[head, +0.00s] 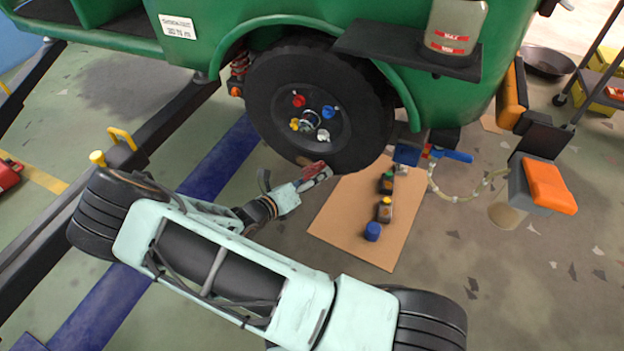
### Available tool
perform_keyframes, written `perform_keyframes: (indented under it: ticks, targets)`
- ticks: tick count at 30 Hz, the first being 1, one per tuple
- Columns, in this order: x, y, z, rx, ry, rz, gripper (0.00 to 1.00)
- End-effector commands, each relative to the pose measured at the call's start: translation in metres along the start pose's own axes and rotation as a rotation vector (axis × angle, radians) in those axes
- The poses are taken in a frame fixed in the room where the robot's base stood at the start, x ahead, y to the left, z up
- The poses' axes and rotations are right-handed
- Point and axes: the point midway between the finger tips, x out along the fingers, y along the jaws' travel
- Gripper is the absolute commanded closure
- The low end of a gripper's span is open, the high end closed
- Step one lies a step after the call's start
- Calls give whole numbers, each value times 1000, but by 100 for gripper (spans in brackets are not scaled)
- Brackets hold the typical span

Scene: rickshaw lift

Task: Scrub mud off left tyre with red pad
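The left tyre (368,112) is the black wheel under the green rickshaw body, with red, blue, yellow and white pieces on its hub. A small brown mud patch (303,160) shows low on the tyre, at its lower left. My gripper (318,174) is at the tyre's lower edge, just right of and below the patch. It appears shut on the red pad (314,168), which is small and partly hidden by the fingers. The pad is close to the tyre; I cannot tell whether it touches.
A cardboard sheet (335,215) with small bottles and a blue cap (372,231) lies right of my gripper. A grey shelf (400,48) holding a container (455,28) juts out above the tyre. A dark lift beam (150,135) runs at left. Open floor (480,260) lies at right.

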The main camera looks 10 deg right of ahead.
Motion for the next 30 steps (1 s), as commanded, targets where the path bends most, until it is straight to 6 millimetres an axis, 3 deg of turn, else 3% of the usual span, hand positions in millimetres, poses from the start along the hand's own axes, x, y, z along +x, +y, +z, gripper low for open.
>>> perform_keyframes:
  ticks: [11,30]
  targets:
    - [5,1,3,0,-1,1,58]
    - [-9,25,31,1,-1,1,58]
